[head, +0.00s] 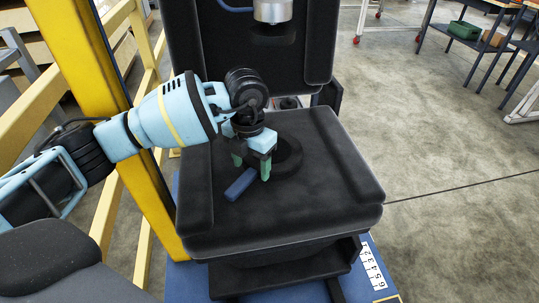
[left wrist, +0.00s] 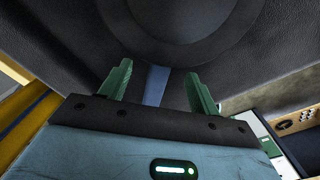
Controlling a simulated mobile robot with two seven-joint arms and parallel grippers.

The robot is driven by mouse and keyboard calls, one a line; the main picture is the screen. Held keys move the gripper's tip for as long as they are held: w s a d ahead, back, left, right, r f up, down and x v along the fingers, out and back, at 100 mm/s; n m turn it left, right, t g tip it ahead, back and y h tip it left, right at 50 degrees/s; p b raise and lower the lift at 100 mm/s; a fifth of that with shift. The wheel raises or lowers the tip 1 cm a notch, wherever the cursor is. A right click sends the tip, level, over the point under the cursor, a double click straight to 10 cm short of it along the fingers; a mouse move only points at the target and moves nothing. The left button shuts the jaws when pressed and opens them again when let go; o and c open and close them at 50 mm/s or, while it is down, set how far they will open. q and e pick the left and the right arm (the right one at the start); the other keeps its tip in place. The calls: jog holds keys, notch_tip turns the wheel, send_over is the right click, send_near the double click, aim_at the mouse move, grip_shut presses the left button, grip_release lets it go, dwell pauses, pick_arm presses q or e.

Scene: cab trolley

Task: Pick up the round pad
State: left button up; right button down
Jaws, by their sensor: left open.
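The round pad (head: 289,156) is a black disc lying flat on the black seat cushion (head: 325,195), almost the same colour as it. It also shows at the top of the left wrist view (left wrist: 182,22), beyond my fingertips. My left gripper (head: 251,167), with green fingers, points down over the seat at the pad's near left side. It is open, with nothing held, and partly hides the pad. Whether the fingertips touch the seat I cannot tell. In the left wrist view my left gripper (left wrist: 158,84) has its fingers spread apart. My right gripper is not in view.
A blue bar (head: 240,184) lies on the seat just beside the fingers. The seat has raised side edges and a tall backrest (head: 205,55) behind. A metal cylinder (head: 272,11) is at the backrest. A yellow post (head: 85,60) stands left.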

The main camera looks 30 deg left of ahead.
pick_arm(q)
jog(key=shift+f, duration=1.1)
jog(key=shift+r, duration=0.1)
grip_shut()
